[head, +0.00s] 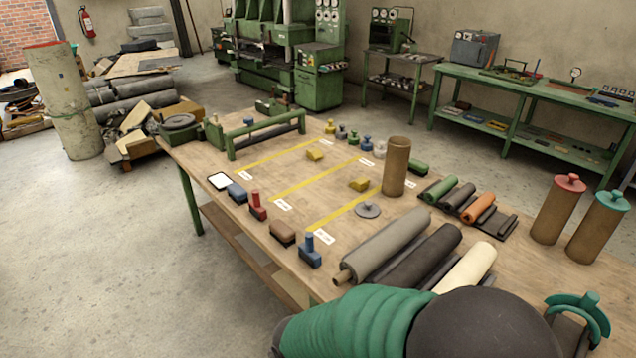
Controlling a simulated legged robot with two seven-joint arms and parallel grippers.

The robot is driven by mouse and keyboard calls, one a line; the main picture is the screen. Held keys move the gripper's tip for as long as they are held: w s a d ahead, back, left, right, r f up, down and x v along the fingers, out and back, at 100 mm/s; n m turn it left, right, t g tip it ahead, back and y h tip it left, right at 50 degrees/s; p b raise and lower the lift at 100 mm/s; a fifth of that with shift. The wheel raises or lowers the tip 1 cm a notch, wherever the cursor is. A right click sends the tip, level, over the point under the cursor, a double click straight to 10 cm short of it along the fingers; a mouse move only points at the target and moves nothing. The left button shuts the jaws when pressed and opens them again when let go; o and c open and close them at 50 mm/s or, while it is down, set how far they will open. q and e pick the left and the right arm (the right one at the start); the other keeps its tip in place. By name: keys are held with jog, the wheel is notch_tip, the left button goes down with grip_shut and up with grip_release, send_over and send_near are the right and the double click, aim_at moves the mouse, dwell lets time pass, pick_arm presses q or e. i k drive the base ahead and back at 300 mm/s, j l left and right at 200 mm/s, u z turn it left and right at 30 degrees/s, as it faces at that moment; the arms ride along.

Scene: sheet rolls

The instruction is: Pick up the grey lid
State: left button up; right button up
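The grey lid (368,210) is a small flat disc with a short knob on top. It lies flat on the wooden table (335,185), knob up, near the middle. A tall brown cylinder (396,168) stands upright just behind it to the right, without a coloured lid on top. A green ribbed sleeve and a dark rounded part, which look like my own arm, fill the bottom edge, well in front of the lid.
Two brown cylinders, one with a red lid (570,183) and one with a teal lid (612,200), stand at the right. Blocks and stamps line the left edge.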

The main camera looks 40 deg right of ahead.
aim_at(367, 209)
jog(key=i+z, duration=0.1)
jog(key=i, duration=0.5)
jog(key=i+j+z, duration=0.1)
jog(key=i, duration=0.5)
jog(key=i+j, duration=0.1)
jog(key=i, duration=0.5)
jog(key=i+l+z, duration=0.15)
jog(key=z, duration=0.25)
jog(key=i+z, duration=0.55)
jog(key=z, duration=0.25)
jog(key=i+z, duration=0.25)
jog(key=z, duration=0.2)
jog(key=i+z, duration=0.2)
jog(key=i+j, duration=0.05)
